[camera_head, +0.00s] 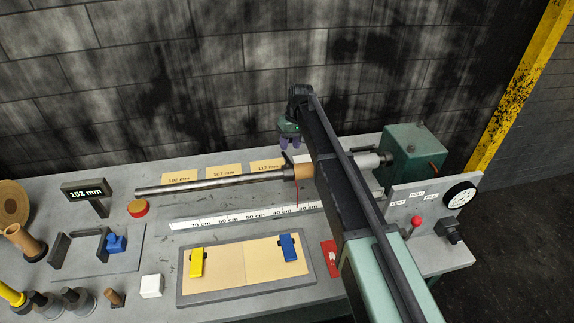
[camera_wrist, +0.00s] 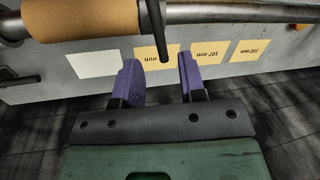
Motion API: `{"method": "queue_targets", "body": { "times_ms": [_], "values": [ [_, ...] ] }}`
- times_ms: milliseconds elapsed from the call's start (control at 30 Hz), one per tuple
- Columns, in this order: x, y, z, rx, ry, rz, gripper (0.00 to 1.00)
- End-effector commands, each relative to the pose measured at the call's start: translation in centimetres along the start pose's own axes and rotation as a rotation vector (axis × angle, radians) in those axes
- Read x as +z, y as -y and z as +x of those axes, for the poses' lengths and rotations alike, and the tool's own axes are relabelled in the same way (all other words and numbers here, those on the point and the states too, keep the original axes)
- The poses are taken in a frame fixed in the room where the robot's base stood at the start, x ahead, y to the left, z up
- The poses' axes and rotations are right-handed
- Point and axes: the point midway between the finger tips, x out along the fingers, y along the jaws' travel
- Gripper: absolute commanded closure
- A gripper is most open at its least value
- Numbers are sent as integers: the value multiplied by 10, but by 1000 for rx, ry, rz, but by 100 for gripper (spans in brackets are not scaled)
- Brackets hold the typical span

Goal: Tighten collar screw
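A steel shaft (camera_head: 225,182) runs across the bench and carries a tan core (camera_head: 304,171). A dark collar (camera_head: 288,174) sits on the shaft against the core's left end. In the wrist view the collar (camera_wrist: 155,14) shows beside the core (camera_wrist: 85,17), with a dark tapered piece hanging from it; I cannot tell whether this is the screw. My gripper (camera_head: 291,142) is behind and above the shaft. Its purple fingers (camera_wrist: 160,77) are apart, with nothing between them in the wrist view; the collar is beyond the fingertips. My arm hides part of the core's right side.
Tan cards with mm labels (camera_head: 224,171) lie behind the shaft. A centimetre ruler (camera_head: 245,215) and a framed board (camera_head: 247,292) lie in front. A green housing (camera_head: 414,150) and a control panel (camera_head: 405,218) stand at right. A display (camera_head: 87,191) reads 152 mm.

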Motion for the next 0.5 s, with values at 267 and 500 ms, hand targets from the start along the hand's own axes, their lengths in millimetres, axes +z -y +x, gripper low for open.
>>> {"method": "queue_targets", "body": {
  "times_ms": [267, 500],
  "values": [
    [0, -1, 60, 0, 0, 0, 62],
    [0, 0, 58, 0, 0, 1, 62]
  ]
}}
